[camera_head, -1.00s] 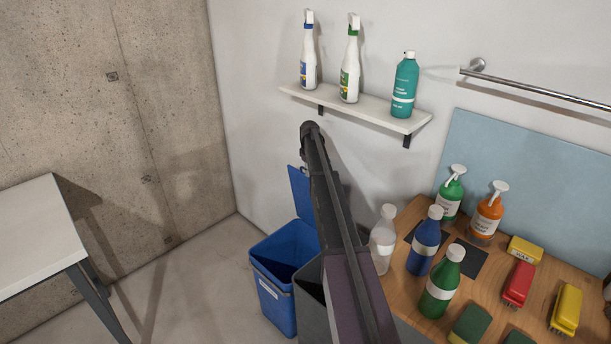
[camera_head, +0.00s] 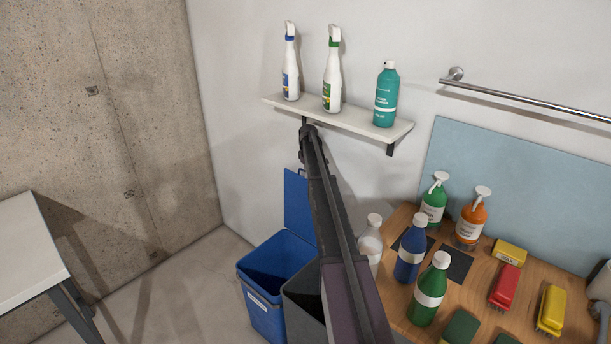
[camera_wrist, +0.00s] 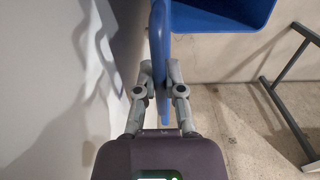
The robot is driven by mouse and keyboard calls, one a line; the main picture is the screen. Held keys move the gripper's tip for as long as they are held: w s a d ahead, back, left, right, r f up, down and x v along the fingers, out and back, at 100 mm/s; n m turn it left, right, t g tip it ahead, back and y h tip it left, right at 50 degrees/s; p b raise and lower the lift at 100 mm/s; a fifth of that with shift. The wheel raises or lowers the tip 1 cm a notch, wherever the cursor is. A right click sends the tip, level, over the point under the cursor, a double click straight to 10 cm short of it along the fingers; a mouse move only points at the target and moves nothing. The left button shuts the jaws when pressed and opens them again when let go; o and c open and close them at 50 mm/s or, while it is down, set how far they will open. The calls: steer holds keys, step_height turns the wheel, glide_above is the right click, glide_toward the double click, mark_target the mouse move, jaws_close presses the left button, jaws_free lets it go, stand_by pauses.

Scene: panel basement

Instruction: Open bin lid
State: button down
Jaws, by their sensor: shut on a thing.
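A blue bin (camera_head: 275,270) with a white label stands on the floor against the wall. Its blue lid (camera_head: 298,205) is raised upright at the back, close to the wall, and the bin's mouth is open. In the wrist view my gripper (camera_wrist: 157,75) is shut on the blue lid (camera_wrist: 160,40), seen edge-on, with one finger on each side. Part of the blue bin (camera_wrist: 225,14) shows beyond it. In the head view my arm hides the gripper and the lid's right part.
A grey bin (camera_head: 303,300) stands right of the blue one, partly behind my arm. A wall shelf (camera_head: 345,118) with several bottles is above. A wooden table (camera_head: 470,290) with bottles and brushes is at right. A white table (camera_head: 28,245) is at left.

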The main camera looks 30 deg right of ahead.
steer(key=c, duration=0.7)
jaws_free()
steer(key=shift+s, duration=0.1)
steer(key=shift+r, duration=0.25)
